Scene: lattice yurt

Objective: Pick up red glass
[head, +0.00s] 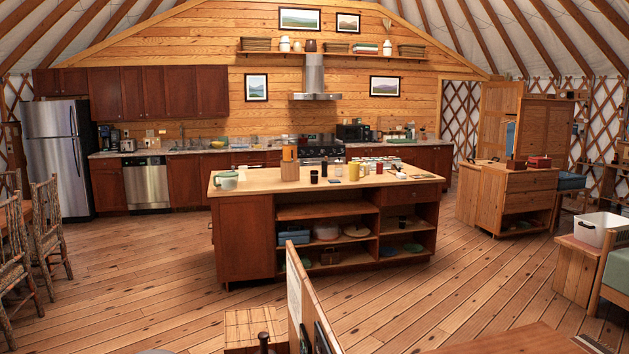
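I cannot make out a red glass for certain in the head view. The kitchen island (262,183) stands in the middle of the room with several small items on its top. Among them are a yellow cup (353,171), a small dark cup (314,177) and a pale green mug (226,181) at the left end. Small items at the right of the top are too small to tell apart. Neither of my grippers is in view.
A low upright panel (308,300) stands between me and the island. Chairs (47,225) are at the left. A wooden cabinet (515,195) and a white bin (597,228) are at the right. Open plank floor (150,275) lies left and right of the island.

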